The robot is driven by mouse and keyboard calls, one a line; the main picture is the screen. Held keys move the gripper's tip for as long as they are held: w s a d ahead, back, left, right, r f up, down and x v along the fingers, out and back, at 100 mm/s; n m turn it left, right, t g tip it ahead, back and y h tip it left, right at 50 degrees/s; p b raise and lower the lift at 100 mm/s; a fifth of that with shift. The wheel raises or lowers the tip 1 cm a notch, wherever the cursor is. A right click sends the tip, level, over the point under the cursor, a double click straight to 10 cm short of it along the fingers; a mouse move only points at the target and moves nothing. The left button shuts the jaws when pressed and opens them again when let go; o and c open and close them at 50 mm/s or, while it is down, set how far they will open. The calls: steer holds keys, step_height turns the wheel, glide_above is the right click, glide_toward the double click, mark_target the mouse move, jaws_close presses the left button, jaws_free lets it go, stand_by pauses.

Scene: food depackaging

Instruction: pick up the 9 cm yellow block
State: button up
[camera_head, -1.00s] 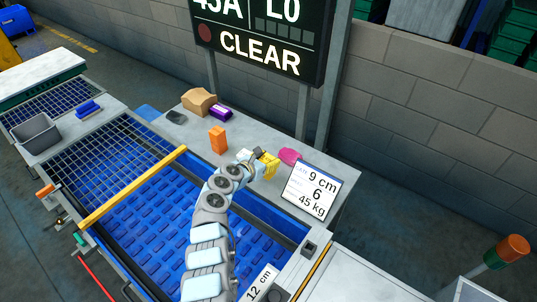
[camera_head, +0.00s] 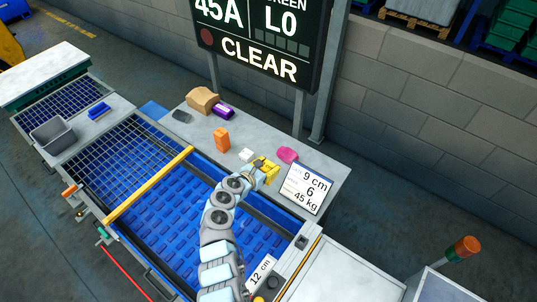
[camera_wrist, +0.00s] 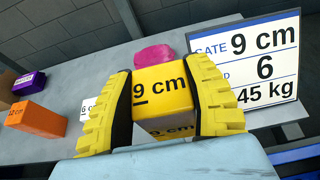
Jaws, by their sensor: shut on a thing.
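The yellow block (camera_wrist: 161,90), marked "9 cm" on its faces, sits between the two yellow ridged fingers of my gripper (camera_wrist: 165,110) in the wrist view. A finger lies along each side of it, and the jaws are shut on it. In the head view my gripper (camera_head: 265,170) is over the front part of the grey bench (camera_head: 322,172), where the fingers mostly hide the block. I cannot tell whether the block touches the bench.
An orange block (camera_wrist: 38,118) marked "12 cm" and a small white block (camera_wrist: 87,108) stand left. A pink object (camera_wrist: 154,56) lies behind. A "9 cm 6 45 kg" sign (camera_head: 304,188) stands close on the right. A blue grid-covered pit (camera_head: 150,215) lies left of my arm.

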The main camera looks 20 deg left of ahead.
steer(key=s+d+r+p, duration=0.2)
steer(key=s+p, duration=0.3)
steer(key=shift+r+p, duration=0.25)
steer(key=shift+p, duration=0.1)
